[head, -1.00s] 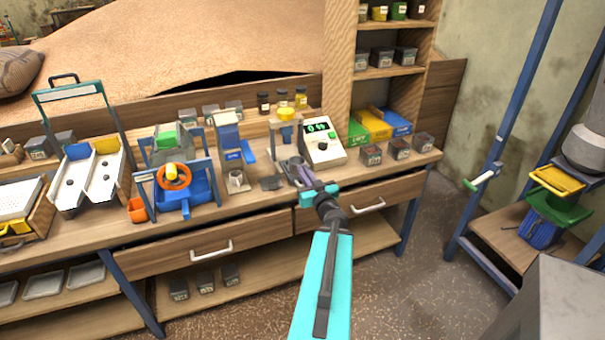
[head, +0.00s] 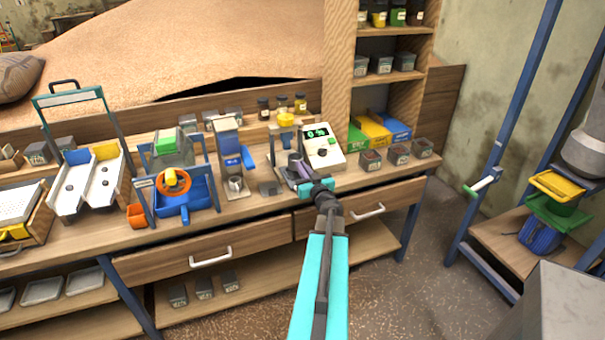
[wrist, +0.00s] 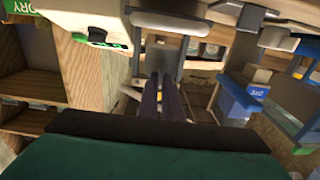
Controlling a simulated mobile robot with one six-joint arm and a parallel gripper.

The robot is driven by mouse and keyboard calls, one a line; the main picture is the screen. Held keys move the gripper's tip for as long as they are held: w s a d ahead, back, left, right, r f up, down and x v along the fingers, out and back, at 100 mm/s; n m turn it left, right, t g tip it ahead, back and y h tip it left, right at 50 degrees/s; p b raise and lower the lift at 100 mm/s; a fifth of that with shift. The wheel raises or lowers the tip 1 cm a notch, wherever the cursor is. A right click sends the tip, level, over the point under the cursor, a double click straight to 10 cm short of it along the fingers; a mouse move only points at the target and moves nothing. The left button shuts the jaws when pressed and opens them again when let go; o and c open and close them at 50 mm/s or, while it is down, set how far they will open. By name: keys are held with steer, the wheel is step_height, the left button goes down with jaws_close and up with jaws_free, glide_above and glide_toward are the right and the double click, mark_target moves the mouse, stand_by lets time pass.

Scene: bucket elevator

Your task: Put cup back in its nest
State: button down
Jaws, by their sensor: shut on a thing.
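My gripper (head: 302,172) reaches over the bench at the small stand with a yellow knob (head: 286,119), left of the white meter (head: 323,153). Its mauve-grey fingers (wrist: 167,100) point forward in the wrist view and are close together. A small grey-mauve cylinder that looks like the cup (head: 294,158) is at the fingertips, under the stand's top; the fingers partly hide it. I cannot tell whether it touches the bench. The nest is not clearly visible. A separate small metal cup (head: 235,185) stands under the blue dispenser (head: 230,150).
The blue machine with an orange wheel (head: 174,182) stands farther left. Dark tubs (head: 398,154) stand right of the meter. Closed drawers (head: 210,255) are below the bench edge.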

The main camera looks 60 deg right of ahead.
steer(key=shift+d, duration=0.1)
stand_by(0.3)
steer(key=shift+w+d, duration=0.3)
steer(key=shift+d, duration=0.05)
steer(key=shift+f+p, duration=0.4)
steer(key=shift+f, duration=1.4)
steer(key=shift+f, duration=0.2)
steer(key=c, duration=1.9)
jaws_free()
steer(key=shift+c, duration=0.2)
steer(key=shift+r, duration=0.25)
steer(key=b+v, duration=0.3)
steer(key=v, duration=0.9)
steer(key=shift+a+f, duration=0.1)
steer(key=shift+f, duration=0.05)
